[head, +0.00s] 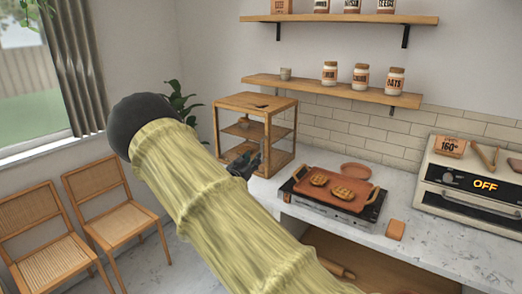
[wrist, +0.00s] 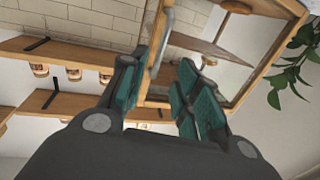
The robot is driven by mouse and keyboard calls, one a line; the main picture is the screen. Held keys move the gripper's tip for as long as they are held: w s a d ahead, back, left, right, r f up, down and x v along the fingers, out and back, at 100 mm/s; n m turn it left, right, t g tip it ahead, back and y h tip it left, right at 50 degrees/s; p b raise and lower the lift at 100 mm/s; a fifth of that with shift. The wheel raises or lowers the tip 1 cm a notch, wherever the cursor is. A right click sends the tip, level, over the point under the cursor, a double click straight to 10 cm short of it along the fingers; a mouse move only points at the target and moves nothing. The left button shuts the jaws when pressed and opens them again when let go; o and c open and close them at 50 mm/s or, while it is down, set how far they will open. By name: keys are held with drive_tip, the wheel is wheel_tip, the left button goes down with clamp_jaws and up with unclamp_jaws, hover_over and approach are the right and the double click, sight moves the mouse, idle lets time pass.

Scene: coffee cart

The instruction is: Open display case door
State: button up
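The display case (head: 256,101) is a wooden-framed box with inner shelves, standing at the left end of the counter. I cannot make out whether its door is shut or ajar. My gripper (head: 243,165) is in front of the case's lower front, partly hidden by my arm. In the wrist view my gripper (wrist: 165,72) has its teal-padded fingers apart. A wooden upright of the case (wrist: 154,45) passes close by the left finger; I cannot tell whether they touch.
A grill with a pan (head: 334,189) stands right of the case on the marble counter (head: 425,245). An oven (head: 475,180) reading OFF is farther right. Wall shelves (head: 330,90) with jars hang above. Two chairs (head: 112,205) and a plant (head: 180,103) are at left.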

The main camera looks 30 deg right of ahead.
sight(261, 151)
drive_tip(key=p+x, duration=0.3)
drive_tip(key=x, duration=0.6)
drive_tip(key=shift+w+d+f, duration=0.1)
drive_tip(key=shift+w+d, duration=0.1)
drive_tip(key=shift+d, duration=0.1)
drive_tip(key=shift+c, duration=0.5)
clamp_jaws()
